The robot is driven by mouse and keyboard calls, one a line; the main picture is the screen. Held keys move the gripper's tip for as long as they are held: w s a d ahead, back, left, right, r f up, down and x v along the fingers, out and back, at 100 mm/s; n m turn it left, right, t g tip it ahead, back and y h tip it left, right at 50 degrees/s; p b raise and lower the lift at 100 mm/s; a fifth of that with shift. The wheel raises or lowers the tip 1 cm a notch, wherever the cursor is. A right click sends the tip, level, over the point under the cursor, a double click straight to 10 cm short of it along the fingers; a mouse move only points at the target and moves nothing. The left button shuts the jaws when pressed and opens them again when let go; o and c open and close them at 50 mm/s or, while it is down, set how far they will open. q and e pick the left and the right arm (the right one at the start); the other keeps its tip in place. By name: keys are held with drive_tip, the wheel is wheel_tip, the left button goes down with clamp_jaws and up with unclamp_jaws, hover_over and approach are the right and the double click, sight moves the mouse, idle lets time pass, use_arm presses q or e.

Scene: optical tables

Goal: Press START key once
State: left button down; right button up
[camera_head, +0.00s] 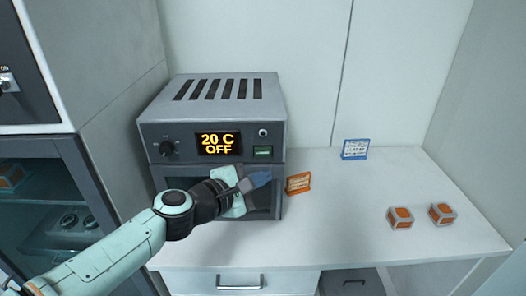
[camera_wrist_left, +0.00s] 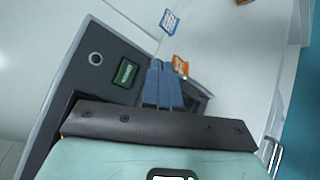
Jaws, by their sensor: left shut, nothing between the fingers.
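The START key is a small green button (camera_head: 263,152) on the front panel of a grey oven-like device (camera_head: 152,131), right of its display. The display (camera_head: 218,143) reads "20 C OFF" in yellow. My left gripper (camera_head: 262,178) is shut and empty, in front of the device and a little below the green key. In the left wrist view the green key (camera_wrist_left: 125,72) lies left of the shut blue fingertips (camera_wrist_left: 158,66), apart from them in the picture. My right gripper is not in view.
An orange sign (camera_head: 298,183), a blue sign (camera_head: 355,149) and two orange-and-white cubes (camera_head: 400,217) are on the white bench (camera_head: 340,215) to the right.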

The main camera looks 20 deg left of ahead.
sight(271, 154)
use_arm(q)
drive_tip(key=shift+w+a+p, duration=0.25)
drive_tip(key=shift+w, duration=0.7)
drive_tip(key=shift+w+a+p, duration=0.3)
drive_tip(key=shift+w, duration=0.65)
drive_tip(key=shift+w+a+p, duration=0.25)
drive_tip(key=shift+w, duration=0.7)
drive_tip(key=shift+w, duration=0.1)
drive_tip(key=shift+w+a, duration=0.1)
drive_tip(key=shift+w, duration=0.2)
drive_tip(key=shift+w+a, duration=0.15)
drive_tip(key=shift+w, duration=0.25)
idle(0.4)
drive_tip(key=shift+s, duration=0.15)
drive_tip(key=shift+s+d, duration=0.25)
drive_tip(key=shift+s, duration=0.45)
